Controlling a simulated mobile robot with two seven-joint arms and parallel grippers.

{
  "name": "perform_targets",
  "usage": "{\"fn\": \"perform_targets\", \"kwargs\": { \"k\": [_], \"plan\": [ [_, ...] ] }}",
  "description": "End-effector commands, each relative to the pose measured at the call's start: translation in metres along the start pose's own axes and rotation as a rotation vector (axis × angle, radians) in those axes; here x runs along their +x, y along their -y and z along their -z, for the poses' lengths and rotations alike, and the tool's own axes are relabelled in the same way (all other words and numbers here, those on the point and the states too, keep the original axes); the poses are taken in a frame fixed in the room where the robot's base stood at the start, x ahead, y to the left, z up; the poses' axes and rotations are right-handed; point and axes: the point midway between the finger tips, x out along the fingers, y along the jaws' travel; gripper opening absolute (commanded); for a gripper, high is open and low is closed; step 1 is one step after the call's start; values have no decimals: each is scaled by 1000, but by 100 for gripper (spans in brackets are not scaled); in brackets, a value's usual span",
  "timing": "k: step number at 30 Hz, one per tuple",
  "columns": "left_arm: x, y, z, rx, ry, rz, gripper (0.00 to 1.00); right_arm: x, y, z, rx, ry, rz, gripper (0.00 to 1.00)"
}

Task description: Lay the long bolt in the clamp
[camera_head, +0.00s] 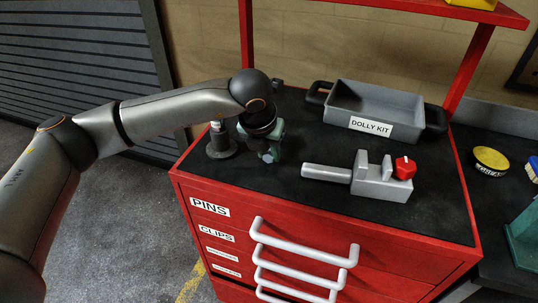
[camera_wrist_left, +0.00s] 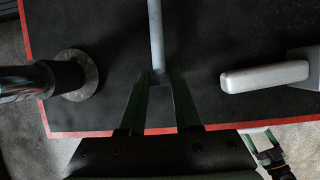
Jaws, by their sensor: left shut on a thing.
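My left gripper (camera_head: 268,152) is low over the left part of the black trolley top. In the left wrist view its two green fingers (camera_wrist_left: 157,85) are shut on the long bolt (camera_wrist_left: 155,35), a grey rod reaching away from the fingertips. In the head view the bolt is mostly hidden by the gripper and cannot be made out clearly. The grey clamp (camera_head: 383,192) with upright jaws, a red knob (camera_head: 405,167) and a long handle lies to the right, apart from the gripper. Its handle (camera_wrist_left: 265,77) shows right of the fingers in the wrist view.
A dark round-based stand (camera_head: 221,147) is close left of my gripper, also in the wrist view (camera_wrist_left: 78,75). A grey bin marked DOLLY KIT (camera_head: 350,97) is behind. Red posts (camera_head: 470,70) rise at the back. The mat between gripper and clamp is clear.

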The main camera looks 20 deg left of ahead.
Motion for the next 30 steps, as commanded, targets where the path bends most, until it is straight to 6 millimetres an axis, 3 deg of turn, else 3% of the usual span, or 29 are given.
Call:
{"fn": "perform_targets", "kwargs": {
  "k": [3, 11, 18, 24, 30],
  "plan": [
    [-17, 1, -8, 1, 8, 3, 0, 5, 0, -6, 0, 0, 0, 83],
    [-87, 18, 12, 6, 11, 3, 0, 11, -1, -12, 0, 0, 0, 83],
    [-131, 37, 52, 7, 8, 2, 0, 18, -1, -21, 0, 6, 2, 83],
    [-152, 46, 71, 4, 4, 2, 0, 20, 2, -22, 0, 13, 8, 83],
    [-159, 48, 77, 2, 4, 0, 0, 20, 4, -16, -1, 1, 12, 83]
  ]
}}
